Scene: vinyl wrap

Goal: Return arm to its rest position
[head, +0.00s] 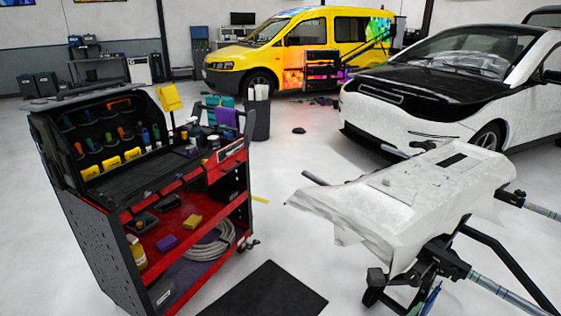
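A car panel under white wrap (410,200) rests on a black stand (440,262) at the right. The wrap hangs loosely over the panel's near edge. A black and red tool cart (130,225) stands at the left, with several tools, bottles and yellow pieces on its upper part. A coil of grey hose (208,243) lies on its lower shelf.
A black mat (265,292) lies on the floor between cart and stand. A dark bin (257,118) stands behind the cart. A partly white-wrapped car (440,100) and a yellow van (290,50) stand farther back. Grey tubes (505,293) stick out at the stand's right.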

